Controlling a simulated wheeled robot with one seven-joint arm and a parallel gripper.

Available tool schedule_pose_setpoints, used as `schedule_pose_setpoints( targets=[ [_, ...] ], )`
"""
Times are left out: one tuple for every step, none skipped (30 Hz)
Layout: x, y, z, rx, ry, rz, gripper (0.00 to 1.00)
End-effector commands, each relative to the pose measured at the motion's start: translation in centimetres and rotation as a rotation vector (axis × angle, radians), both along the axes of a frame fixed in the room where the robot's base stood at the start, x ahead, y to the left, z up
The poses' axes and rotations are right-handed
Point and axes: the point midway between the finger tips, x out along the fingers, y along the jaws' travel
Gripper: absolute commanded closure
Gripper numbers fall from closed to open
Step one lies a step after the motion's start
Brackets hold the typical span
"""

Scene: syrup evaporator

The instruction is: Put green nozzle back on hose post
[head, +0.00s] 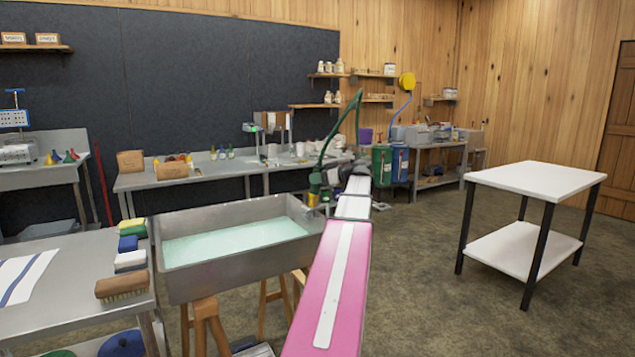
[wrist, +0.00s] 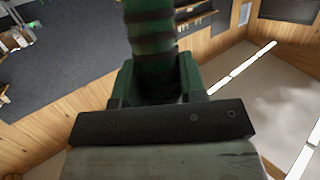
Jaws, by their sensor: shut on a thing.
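The green nozzle (head: 315,183) is at the far end of my arm in the head view, over the right rim of the steel basin. Its green hose (head: 341,128) arches up and to the right from it. My gripper (head: 329,180) is shut on the nozzle. In the wrist view the jaws of my gripper (wrist: 156,85) close around a green, dark-banded cylinder (wrist: 152,42), which runs up out of the frame. My arm hides part of the area behind the nozzle. I cannot clearly make out the hose post.
A steel basin (head: 168,252) of pale green liquid stands on wooden legs below the nozzle. Brushes and sponges (head: 130,258) lie on the left bench. A white-topped table (head: 537,180) stands right. Green and blue containers (head: 382,166) stand behind my arm. The floor between is clear.

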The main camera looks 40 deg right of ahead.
Motion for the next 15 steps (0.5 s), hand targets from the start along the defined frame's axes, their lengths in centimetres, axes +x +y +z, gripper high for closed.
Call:
schedule_pose_setpoints(
  targets=[
    [0.2, -0.3, 0.4, -0.005, -0.008, -0.006, 1.00],
    [0.2, -0.3, 0.6, -0.005, -0.008, -0.006, 1.00],
    [0.2, -0.3, 0.8, -0.005, -0.009, -0.006, 1.00],
    [0.2, -0.3, 0.9, -0.005, -0.009, -0.005, 1.00],
    [0.2, -0.3, 1.0, -0.005, -0.009, -0.005, 1.00],
    [0.2, -0.2, 1.2, -0.004, -0.008, -0.006, 1.00],
    [0.2, -0.2, 1.3, -0.003, -0.007, -0.005, 1.00],
    [0.2, -0.2, 1.4, -0.002, -0.007, -0.004, 1.00],
    [0.2, -0.2, 1.6, -0.001, -0.006, -0.003, 1.00],
    [0.2, -0.1, 1.7, -0.001, -0.006, -0.003, 1.00],
    [0.2, -0.1, 1.8, 0.000, -0.006, -0.002, 1.00],
    [0.2, -0.1, 1.9, 0.000, -0.006, -0.003, 1.00],
    [0.1, -0.1, 2.1, 0.000, -0.005, -0.003, 1.00],
    [0.1, -0.1, 2.2, 0.000, -0.005, -0.002, 1.00],
    [0.1, 0.0, 2.3, 0.000, -0.005, -0.002, 1.00]
  ],
)
